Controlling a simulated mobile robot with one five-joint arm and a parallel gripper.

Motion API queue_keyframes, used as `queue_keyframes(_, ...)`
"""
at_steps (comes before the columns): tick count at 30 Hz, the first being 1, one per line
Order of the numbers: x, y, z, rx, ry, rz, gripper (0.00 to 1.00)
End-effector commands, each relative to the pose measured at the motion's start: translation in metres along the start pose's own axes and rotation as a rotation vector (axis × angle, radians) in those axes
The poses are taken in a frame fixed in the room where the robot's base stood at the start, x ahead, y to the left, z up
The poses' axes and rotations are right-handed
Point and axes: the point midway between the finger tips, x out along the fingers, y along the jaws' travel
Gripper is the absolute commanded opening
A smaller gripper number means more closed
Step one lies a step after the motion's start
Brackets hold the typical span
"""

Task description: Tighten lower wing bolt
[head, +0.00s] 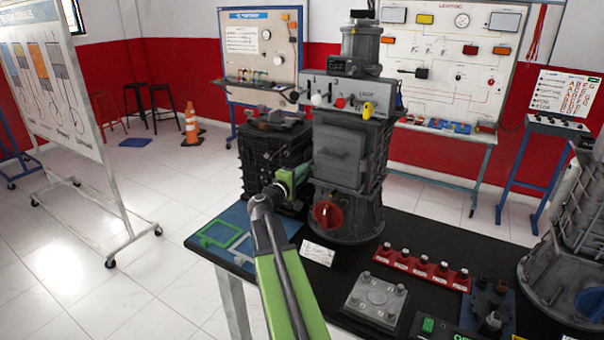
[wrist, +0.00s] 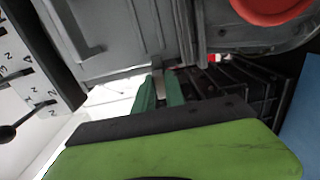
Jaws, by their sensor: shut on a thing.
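The grey machine column (head: 345,165) stands on the black table, with a hatch door (head: 338,152) on its front and a red knob (head: 327,213) below. My gripper (head: 299,174) is at the left edge of the door, at its lower part. In the wrist view my green fingers (wrist: 161,91) are shut on a small grey piece at the door's edge, which appears to be the lower wing bolt (wrist: 158,68). The fingers cover most of it, so its angle and how tight it is cannot be told.
A black engine block (head: 262,165) stands close behind my gripper. A lever panel (head: 345,92) juts out above the door. A white card (head: 318,253), a metal plate (head: 375,298) and a red strip with knobs (head: 421,270) lie on the table (head: 340,275).

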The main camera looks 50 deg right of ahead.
Motion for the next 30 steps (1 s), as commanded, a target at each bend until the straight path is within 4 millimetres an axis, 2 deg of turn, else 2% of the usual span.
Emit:
queue_keyframes(8,0.0,-0.001,0.002,0.005,-0.005,-0.002,0.0)
queue_keyframes(9,-0.001,-0.001,0.001,0.005,-0.005,-0.003,0.17)
queue_keyframes(14,-0.001,-0.001,0.001,0.003,-0.003,-0.002,0.36)
queue_keyframes(24,-0.005,0.0,0.0,0.001,-0.001,-0.001,0.36)
queue_keyframes(26,-0.012,0.0,0.0,0.001,-0.002,-0.001,0.36)
queue_keyframes(30,-0.043,0.0,-0.003,0.001,-0.002,-0.001,0.36)
